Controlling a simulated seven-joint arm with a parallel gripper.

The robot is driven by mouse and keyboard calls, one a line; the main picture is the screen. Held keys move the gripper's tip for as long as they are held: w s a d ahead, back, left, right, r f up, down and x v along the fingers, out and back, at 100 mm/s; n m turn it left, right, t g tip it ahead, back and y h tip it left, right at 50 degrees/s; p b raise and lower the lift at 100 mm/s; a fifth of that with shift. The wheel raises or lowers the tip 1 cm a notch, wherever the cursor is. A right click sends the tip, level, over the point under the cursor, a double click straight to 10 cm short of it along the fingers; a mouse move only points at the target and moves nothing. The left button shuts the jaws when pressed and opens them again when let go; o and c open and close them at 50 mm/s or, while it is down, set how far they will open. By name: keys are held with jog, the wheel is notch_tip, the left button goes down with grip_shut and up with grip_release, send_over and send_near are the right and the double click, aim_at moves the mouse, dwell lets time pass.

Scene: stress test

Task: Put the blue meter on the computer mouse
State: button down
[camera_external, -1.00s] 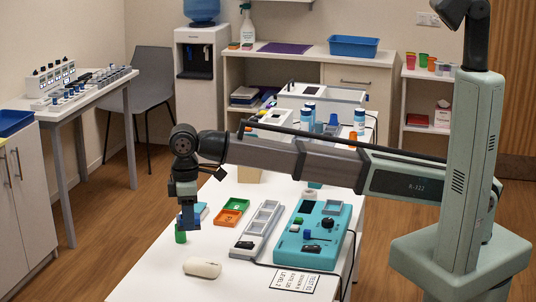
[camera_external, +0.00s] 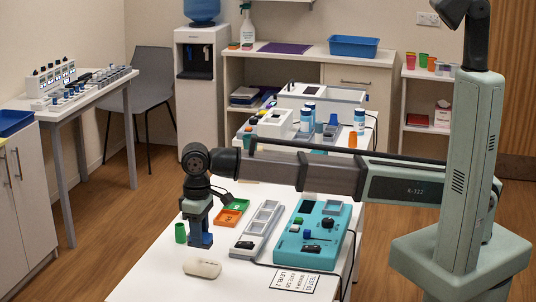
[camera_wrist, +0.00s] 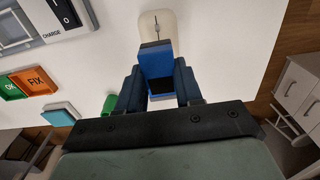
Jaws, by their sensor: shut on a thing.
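My gripper (camera_external: 200,241) points down just behind the computer mouse in the external view. It is shut on the blue meter (camera_wrist: 157,66), a blue block with a dark face, seen between the dark blue fingers in the wrist view (camera_wrist: 159,88). In the external view the meter is hard to tell from the fingers. The computer mouse (camera_external: 202,269) is off-white and rounded, lying on the white table. In the wrist view the mouse (camera_wrist: 158,22) lies just beyond the meter, partly hidden by it. Whether the meter touches the table or the mouse cannot be told.
A green cup (camera_external: 180,233) stands close left of my gripper. A printed card (camera_external: 296,281) lies at front right.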

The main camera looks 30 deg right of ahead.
aim_at(202, 261)
jog(key=shift+f, duration=2.65)
jog(key=c, duration=0.7)
grip_release()
jog(key=shift+o, duration=0.2)
jog(key=shift+r, duration=0.1)
notch_tip(202, 261, up, 12)
jog(key=shift+f, duration=0.1)
